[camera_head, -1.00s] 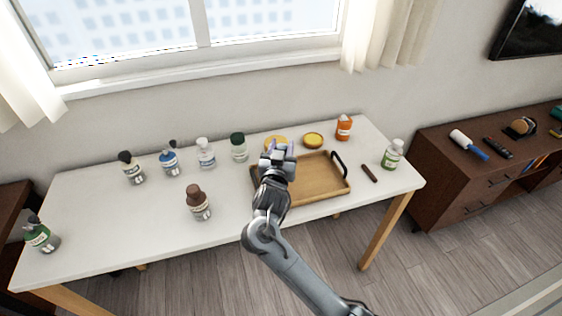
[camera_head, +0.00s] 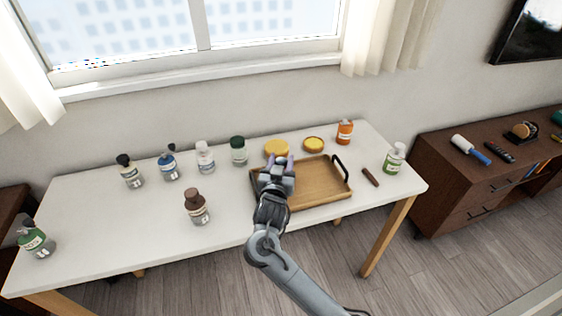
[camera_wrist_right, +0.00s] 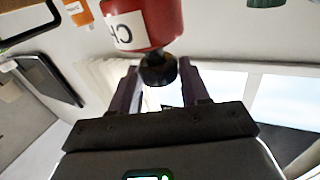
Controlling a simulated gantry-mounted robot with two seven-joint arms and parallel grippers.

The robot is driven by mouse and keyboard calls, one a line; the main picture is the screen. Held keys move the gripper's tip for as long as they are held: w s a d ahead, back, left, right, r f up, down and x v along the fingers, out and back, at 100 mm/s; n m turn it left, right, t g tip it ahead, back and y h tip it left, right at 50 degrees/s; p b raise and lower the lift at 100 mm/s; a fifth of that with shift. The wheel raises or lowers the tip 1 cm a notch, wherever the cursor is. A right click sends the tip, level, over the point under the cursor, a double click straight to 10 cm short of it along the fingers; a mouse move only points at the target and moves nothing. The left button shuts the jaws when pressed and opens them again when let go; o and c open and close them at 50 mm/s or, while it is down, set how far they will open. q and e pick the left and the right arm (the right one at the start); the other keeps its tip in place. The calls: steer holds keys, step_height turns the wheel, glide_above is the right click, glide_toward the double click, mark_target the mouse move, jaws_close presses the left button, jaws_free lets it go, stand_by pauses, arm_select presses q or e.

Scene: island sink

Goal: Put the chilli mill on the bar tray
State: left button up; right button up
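The chilli mill shows in the right wrist view as a red body (camera_wrist_right: 145,22) with a white label reading "CH" and a black knob. My right gripper (camera_wrist_right: 160,75) has its fingers on both sides of that knob and appears shut on it. In the head view my right gripper (camera_head: 279,162) is over the left part of the bar tray (camera_head: 322,182), a wooden tray with dark handles. The mill is hidden behind the gripper there, so I cannot tell whether it touches the tray. My left gripper is not in view.
A brown-capped bottle (camera_head: 196,207) stands left of the tray. Several bottles, two yellow-topped round containers (camera_head: 314,144) and an orange bottle (camera_head: 345,131) stand behind it. A brown stick (camera_head: 370,177) and a green-labelled bottle (camera_head: 394,158) are at the right. The tray's right half is clear.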

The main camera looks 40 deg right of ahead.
steer(key=o, duration=0.3)
